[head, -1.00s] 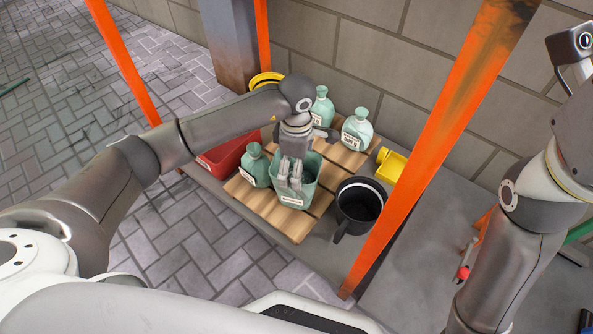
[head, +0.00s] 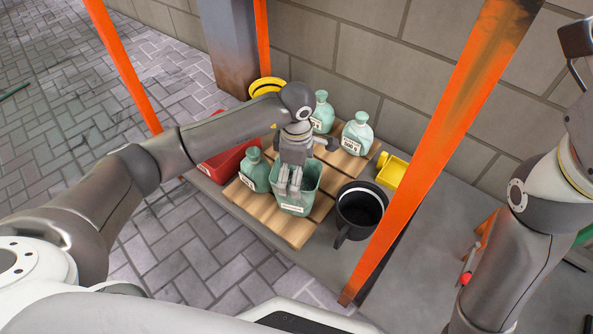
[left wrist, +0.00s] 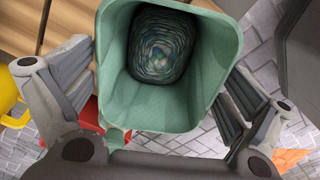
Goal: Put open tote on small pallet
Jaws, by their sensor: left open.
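The open tote (head: 310,190) is a green tapered bin with a white label on its front. In the head view it is upright over the front part of the small wooden pallet (head: 290,230); I cannot tell whether it rests fully on it. In the left wrist view the tote (left wrist: 205,70) holds a round, multicoloured, yarn-like thing (left wrist: 160,45). My left gripper (head: 290,182) is at the tote, with its fingers spread and the tote between them in the left wrist view (left wrist: 155,112). My right gripper is out of view.
Three green bottles (head: 255,172) (head: 321,113) (head: 357,134) stand on the pallet. A black bucket (head: 352,222) is close to its right, with a yellow container (head: 392,171) behind. A red bin (head: 226,163) is at left. Orange posts (head: 440,140) flank the area.

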